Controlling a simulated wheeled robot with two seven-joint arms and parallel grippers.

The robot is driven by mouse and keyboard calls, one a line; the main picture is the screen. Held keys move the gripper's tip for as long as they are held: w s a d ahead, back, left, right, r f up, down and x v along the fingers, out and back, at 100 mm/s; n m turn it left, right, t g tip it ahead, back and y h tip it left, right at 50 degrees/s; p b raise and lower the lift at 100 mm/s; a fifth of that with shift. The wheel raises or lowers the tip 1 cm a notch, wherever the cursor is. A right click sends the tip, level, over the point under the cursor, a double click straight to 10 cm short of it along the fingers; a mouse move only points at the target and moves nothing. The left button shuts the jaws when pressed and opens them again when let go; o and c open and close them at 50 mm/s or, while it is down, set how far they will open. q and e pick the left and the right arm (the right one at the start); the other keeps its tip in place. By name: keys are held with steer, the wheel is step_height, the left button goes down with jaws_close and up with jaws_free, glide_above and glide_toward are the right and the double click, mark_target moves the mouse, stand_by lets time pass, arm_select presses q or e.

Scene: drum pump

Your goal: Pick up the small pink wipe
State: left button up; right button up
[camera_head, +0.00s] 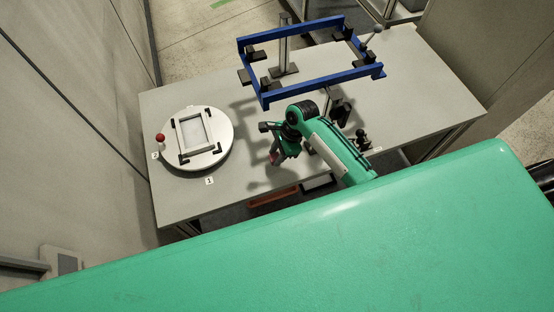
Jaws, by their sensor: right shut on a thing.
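The small pink wipe (274,159) shows as a small pinkish patch at the tip of my right gripper (275,153). My right gripper is shut on it, over the front middle of the grey table (235,193). The fingers and wrist hide most of the wipe, and I cannot tell whether it touches the tabletop. My left gripper is not in view.
A white round turntable (222,163) with a rectangular frame stands at left, beside a red knob (160,138). A blue frame (310,83) stands at the back. A black fixture (362,138) is at right.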

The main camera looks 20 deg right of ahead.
mark_target(277, 156)
step_height(277, 156, up, 15)
steer(key=b, duration=0.3)
steer(key=o, duration=0.4)
steer(key=shift+c, duration=0.2)
steer(key=shift+f, duration=0.1)
steer(key=shift+c, duration=1.2)
